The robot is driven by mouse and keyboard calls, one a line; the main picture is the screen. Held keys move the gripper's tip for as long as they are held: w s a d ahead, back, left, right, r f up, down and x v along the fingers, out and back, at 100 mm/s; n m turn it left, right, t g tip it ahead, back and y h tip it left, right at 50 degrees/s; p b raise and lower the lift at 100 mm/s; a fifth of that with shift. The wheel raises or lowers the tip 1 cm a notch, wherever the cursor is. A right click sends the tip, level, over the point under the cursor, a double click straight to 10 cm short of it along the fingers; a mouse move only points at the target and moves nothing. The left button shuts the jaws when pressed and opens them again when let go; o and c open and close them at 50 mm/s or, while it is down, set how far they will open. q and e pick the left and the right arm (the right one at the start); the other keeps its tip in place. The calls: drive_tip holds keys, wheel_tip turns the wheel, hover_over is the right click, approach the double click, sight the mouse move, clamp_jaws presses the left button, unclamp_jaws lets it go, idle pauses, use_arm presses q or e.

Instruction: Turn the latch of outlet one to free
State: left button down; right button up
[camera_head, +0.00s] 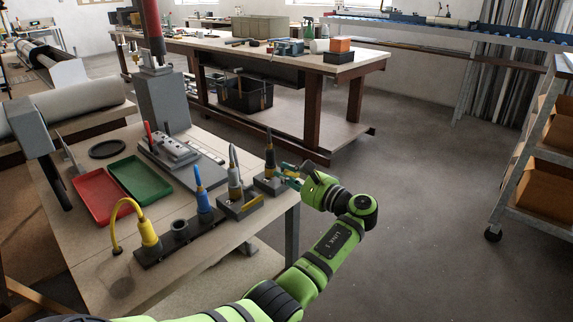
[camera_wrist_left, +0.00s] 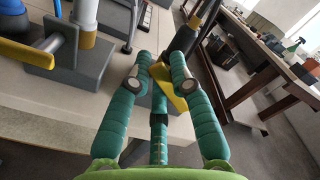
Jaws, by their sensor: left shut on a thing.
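My left gripper (camera_head: 288,176) reaches in from the right to the grey outlet block (camera_head: 268,184) at the table's right corner. A black plug (camera_head: 270,153) stands upright in that block. In the left wrist view, the teal fingers (camera_wrist_left: 160,64) are shut on a yellow latch (camera_wrist_left: 171,88) below the black plug (camera_wrist_left: 188,38). The fingers cover part of this latch. A second grey block (camera_head: 240,207) with a grey plug (camera_head: 234,172) stands to the left. Its own yellow latch shows in the left wrist view (camera_wrist_left: 27,52). I see no outlet numbers. My right gripper is out of view.
A dark strip (camera_head: 180,240) holds a yellow plug (camera_head: 148,232) and a blue plug (camera_head: 203,200), with a grey socket between them. Red (camera_head: 97,196) and green (camera_head: 140,178) trays lie behind. The floor right of the table is clear.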

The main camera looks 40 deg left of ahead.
use_arm(q)
drive_tip(key=m+p, duration=0.1)
drive_tip(key=r+m+p, duration=0.1)
drive_tip(key=p, duration=0.1)
drive_tip(key=shift+w+r+m, duration=0.25)
drive_tip(key=shift+r+m, duration=0.05)
drive_tip(key=shift+m, duration=0.1)
drive_tip(key=shift+w+m+p, duration=0.1)
drive_tip(key=shift+m+p, duration=0.3)
drive_tip(key=shift+p, duration=0.25)
drive_tip(key=shift+w+r+m+p, duration=0.15)
drive_tip(key=shift+w+m+p, duration=0.1)
drive_tip(key=shift+m+p, duration=0.6)
drive_tip(key=shift+w+m, duration=0.25)
drive_tip(key=shift+m, duration=0.7)
drive_tip(key=shift+w+d+m+p, duration=0.1)
drive_tip(key=shift+w+m+p, duration=0.2)
drive_tip(key=shift+m, duration=0.6)
drive_tip(key=shift+w+m+p, duration=0.15)
drive_tip(key=shift+w+m, duration=0.1)
drive_tip(key=shift+m, duration=0.65)
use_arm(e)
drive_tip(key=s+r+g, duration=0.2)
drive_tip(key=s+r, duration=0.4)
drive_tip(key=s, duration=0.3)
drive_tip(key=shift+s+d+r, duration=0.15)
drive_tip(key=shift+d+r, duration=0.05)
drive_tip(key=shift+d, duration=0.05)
